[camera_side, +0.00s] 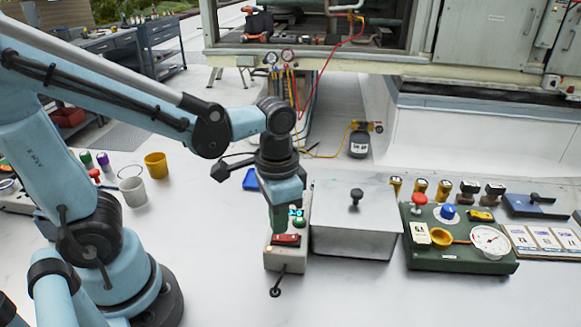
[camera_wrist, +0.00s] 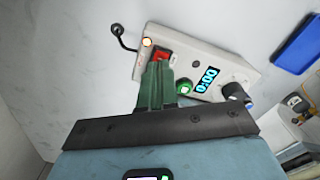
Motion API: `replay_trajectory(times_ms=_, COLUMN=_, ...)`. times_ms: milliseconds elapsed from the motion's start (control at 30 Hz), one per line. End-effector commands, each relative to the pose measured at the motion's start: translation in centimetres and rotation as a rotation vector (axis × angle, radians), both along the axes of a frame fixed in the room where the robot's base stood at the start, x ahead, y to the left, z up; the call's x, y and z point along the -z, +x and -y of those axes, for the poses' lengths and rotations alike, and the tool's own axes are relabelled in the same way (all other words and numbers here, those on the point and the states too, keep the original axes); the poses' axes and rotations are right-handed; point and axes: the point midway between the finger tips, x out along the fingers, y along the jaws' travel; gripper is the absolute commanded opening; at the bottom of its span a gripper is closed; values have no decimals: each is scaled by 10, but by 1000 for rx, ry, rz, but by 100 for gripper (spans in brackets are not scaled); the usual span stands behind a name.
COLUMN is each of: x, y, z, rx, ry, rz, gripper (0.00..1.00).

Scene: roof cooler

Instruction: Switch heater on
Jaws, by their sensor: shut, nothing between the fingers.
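A pale control box (camera_side: 285,260) stands on the white bench, with a red rocker switch (camera_side: 286,239) near its front end. In the wrist view, the box (camera_wrist: 222,62) shows the red switch (camera_wrist: 161,56), a bright orange lamp (camera_wrist: 147,41), a green button (camera_wrist: 184,88) and a display (camera_wrist: 206,80) reading 0:00. My gripper (camera_side: 284,230) points down over the box. Its green fingers (camera_wrist: 157,68) are shut and empty, with tips close beside the red switch and partly covering it. I cannot tell whether they touch it.
A grey lidded box (camera_side: 352,225) with a black knob stands right of the control box. A green panel (camera_side: 460,240) with a gauge is further right. A black-knobbed lever (camera_side: 276,290) juts from the control box's front. Yellow (camera_side: 156,165) and white (camera_side: 133,191) cups stand left.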

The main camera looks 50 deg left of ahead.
Motion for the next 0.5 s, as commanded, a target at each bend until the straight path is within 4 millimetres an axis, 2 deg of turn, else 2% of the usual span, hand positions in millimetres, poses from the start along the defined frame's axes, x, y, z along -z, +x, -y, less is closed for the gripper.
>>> replay_trajectory(times_ms=500, x=-38, y=0, z=0, rx=0, ry=0, rz=0, gripper=0)
